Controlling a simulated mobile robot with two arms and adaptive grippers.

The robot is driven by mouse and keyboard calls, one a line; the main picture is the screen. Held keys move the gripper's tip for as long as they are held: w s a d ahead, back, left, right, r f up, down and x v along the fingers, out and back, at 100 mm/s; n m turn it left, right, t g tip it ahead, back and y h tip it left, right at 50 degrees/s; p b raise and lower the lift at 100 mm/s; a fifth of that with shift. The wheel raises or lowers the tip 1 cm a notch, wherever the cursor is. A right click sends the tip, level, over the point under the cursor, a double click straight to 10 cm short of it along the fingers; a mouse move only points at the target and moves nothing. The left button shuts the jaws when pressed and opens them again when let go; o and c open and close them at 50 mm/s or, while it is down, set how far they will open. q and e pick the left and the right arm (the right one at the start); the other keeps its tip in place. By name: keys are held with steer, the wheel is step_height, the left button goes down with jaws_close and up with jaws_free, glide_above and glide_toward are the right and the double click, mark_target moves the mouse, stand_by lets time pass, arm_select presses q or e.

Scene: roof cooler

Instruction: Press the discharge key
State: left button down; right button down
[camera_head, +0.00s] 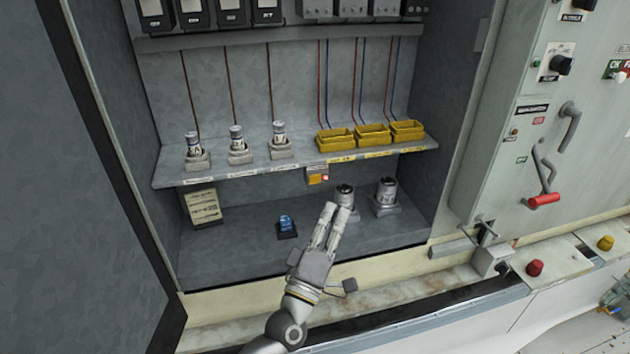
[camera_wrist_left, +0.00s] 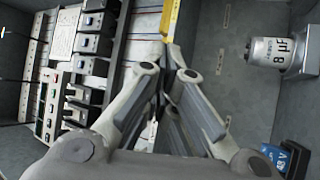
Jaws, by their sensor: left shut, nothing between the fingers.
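A small yellow box (camera_head: 318,176) with a glowing red spot hangs under the shelf's front edge in the head view; I take it for the discharge key's housing, but its label is too small to read. A yellow part at the top of the left wrist view (camera_wrist_left: 169,18) looks like the same box. My left gripper (camera_head: 336,209) is shut and empty, its fingers pointing up just below and right of the box, apparently apart from it. The wrist view shows the fingers close together (camera_wrist_left: 168,65). My right gripper is not in view.
Two silver capacitors, one behind my fingertips (camera_head: 345,190) and one to the right (camera_head: 386,188), stand on the cabinet floor. The shelf (camera_head: 225,174) carries capacitors and yellow trays (camera_head: 373,136).

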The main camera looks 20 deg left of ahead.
mark_target(315, 179)
arm_select(q)
steer(key=w+a+b, duration=0.2)
steer(key=w+a, duration=0.2)
steer(key=w, duration=0.2)
stand_by(0.7)
steer(key=shift+w+a, duration=0.1)
steer(key=shift+w, duration=0.05)
stand_by(0.7)
steer(key=shift+w+a, duration=0.15)
steer(key=shift+w, duration=0.1)
steer(key=shift+w+a+b, duration=0.2)
steer(key=shift+w+b, duration=0.1)
stand_by(0.7)
steer(key=shift+s, duration=0.1)
steer(key=shift+s+d+p, duration=0.35)
steer(key=shift+s+d, duration=0.1)
steer(key=shift+s, duration=0.15)
